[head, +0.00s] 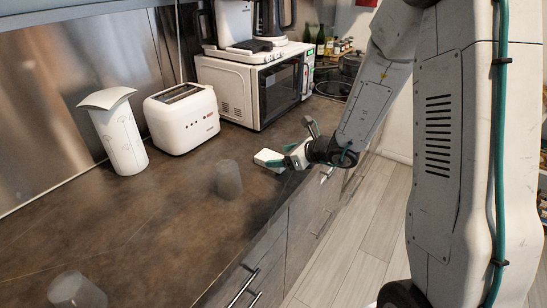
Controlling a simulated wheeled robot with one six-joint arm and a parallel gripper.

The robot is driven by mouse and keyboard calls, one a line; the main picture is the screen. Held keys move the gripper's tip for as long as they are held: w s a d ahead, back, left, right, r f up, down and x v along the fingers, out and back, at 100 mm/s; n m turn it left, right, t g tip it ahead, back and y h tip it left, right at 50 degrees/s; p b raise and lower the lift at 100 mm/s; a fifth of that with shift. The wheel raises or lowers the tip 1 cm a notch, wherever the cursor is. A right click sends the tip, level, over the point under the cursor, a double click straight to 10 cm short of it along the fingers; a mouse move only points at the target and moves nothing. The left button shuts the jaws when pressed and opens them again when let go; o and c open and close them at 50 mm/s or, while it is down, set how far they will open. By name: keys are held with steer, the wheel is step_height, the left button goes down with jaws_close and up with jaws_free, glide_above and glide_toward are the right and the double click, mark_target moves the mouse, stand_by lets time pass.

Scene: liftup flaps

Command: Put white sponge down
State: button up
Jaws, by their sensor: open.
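The white sponge (268,158) is a small pale block on the dark countertop (150,215), near the counter's front edge and in front of the microwave. My gripper (293,145) is open, with its fingers right at the sponge's right end. One finger is raised above the counter and the other is low beside the sponge. I cannot tell whether a finger still touches the sponge.
A clear glass (229,180) stands left of the sponge, and another (77,291) is at the near left. A white toaster (182,118), a paper roll (118,135) and a white microwave (258,88) line the back. The middle of the counter is mostly clear.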

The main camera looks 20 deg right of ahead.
steer(key=v, duration=0.7)
steer(key=shift+s+d+r, duration=0.15)
steer(key=shift+s, duration=0.1)
steer(key=s+a+r+n+g+y, duration=0.1)
steer(key=s+a+r+n+g, duration=0.4)
steer(key=s+n, duration=0.35)
steer(key=s+a+r+n+g, duration=0.2)
steer(key=s+a+r+n, duration=0.45)
steer(key=s+n, duration=0.2)
steer(key=s+d+r+n+h, duration=0.1)
steer(key=s+d+n+h, duration=0.3)
steer(key=s+n, duration=0.2)
steer(key=s+d+r+n+g+h, duration=0.1)
steer(key=s+d+n+h, duration=0.3)
steer(key=s+n, duration=0.1)
steer(key=shift+s+d+r+n, duration=0.2)
steer(key=shift+s+r+n, duration=0.2)
steer(key=shift+s, duration=0.45)
